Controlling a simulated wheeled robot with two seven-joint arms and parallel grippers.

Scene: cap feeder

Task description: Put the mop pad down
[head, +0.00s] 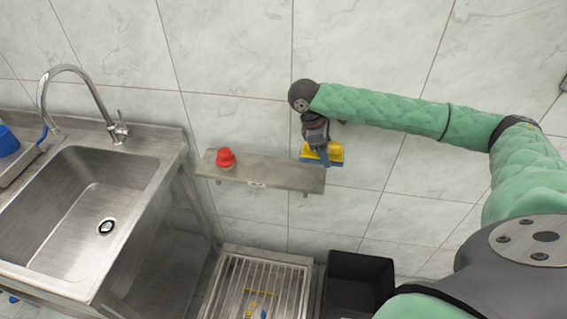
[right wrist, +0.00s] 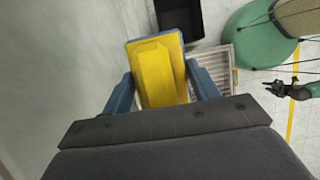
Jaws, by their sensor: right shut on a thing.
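The mop pad is a yellow block on a blue base. In the right wrist view the mop pad (right wrist: 160,75) sits between the two blue fingers of my right gripper (right wrist: 162,85), which is shut on it. In the head view the mop pad (head: 336,151) shows partly behind my right gripper (head: 318,155), against the tiled wall. It is close to the right end of the metal wall shelf (head: 285,176). I cannot tell whether it touches the shelf.
A red cap-like object (head: 226,158) stands on the left part of the shelf. Below are a slatted metal grate (head: 232,285) and a black bin (head: 358,262). A steel sink (head: 75,210) with a tap stands at the left. The middle of the shelf is clear.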

